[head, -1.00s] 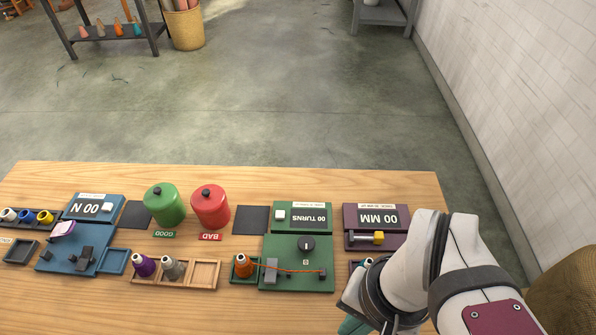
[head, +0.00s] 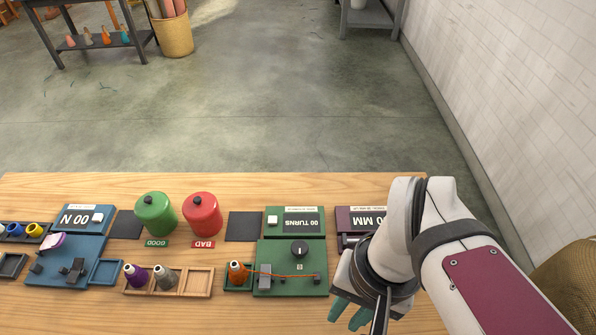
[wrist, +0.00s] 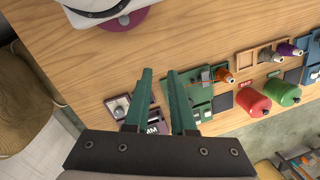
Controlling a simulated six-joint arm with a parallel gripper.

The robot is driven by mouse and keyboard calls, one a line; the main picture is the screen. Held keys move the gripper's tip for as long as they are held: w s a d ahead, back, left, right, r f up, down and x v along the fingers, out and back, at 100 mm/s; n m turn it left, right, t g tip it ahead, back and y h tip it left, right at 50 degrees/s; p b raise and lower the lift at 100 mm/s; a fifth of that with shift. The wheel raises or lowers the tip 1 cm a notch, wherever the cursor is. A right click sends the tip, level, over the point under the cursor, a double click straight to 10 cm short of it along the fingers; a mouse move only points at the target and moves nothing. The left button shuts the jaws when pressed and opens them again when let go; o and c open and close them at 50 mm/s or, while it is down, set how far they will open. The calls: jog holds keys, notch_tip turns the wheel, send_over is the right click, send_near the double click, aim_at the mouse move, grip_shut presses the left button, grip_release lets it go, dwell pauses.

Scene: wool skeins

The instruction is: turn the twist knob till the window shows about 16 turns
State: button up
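The black twist knob (head: 299,249) sits on the green twist station (head: 262,288) in the head view. Its window (head: 301,223) above reads 00 TURNS, upside down. An orange thread runs across the station from an orange cone (head: 238,273) in a small green tray to a clamp at the right. My gripper (head: 350,316) is right of the station, apart from the knob, with teal fingers pointing down. In the wrist view my gripper (wrist: 160,78) shows its two fingers spread with nothing between them; the green station (wrist: 203,92) lies just beyond, partly hidden by a finger.
The purple MM station (head: 352,219) is right of the green one, partly behind my arm. A blue N station (head: 62,262), green GOOD jar (head: 155,215), red BAD jar (head: 202,216) and wooden cone tray (head: 197,284) stand left. Bare wood lies in front.

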aim_at(300, 247)
jog(key=o, duration=0.5)
jog(key=w+n, duration=0.1)
jog(key=w, duration=0.2)
jog(key=w+a+r+n+g+h, duration=0.1)
jog(key=w+n, duration=0.1)
jog(key=w, duration=0.2)
jog(key=w+a+r+n, duration=0.1)
jog(key=w+n, duration=0.1)
jog(key=w, duration=0.2)
jog(key=shift+w+r+g+h, duration=0.25)
jog(key=shift+g+h, duration=0.05)
jog(key=shift+c, duration=0.2)
jog(key=shift+o, duration=1.3)
jog(key=w+a+f+n+h, duration=0.1)
jog(key=w+a+n, duration=0.1)
jog(key=w, duration=0.4)
jog(key=shift+a+f+n+g, duration=0.15)
jog(key=shift+a+n+g, duration=0.15)
jog(key=shift+n, duration=0.4)
jog(key=shift+o, duration=0.7)
jog(key=w+a+f+n+h, duration=0.2)
jog(key=w+a+f+n, duration=0.2)
jog(key=w, duration=0.3)
jog(key=shift+w+a+f+n, duration=0.25)
jog(key=shift+a+f+n, duration=0.05)
jog(key=shift+a+f, duration=0.6)
jog(key=x, duration=1.5)
jog(key=shift+f, duration=0.3)
jog(key=shift+s+f, duration=0.1)
jog(key=shift+f, duration=0.2)
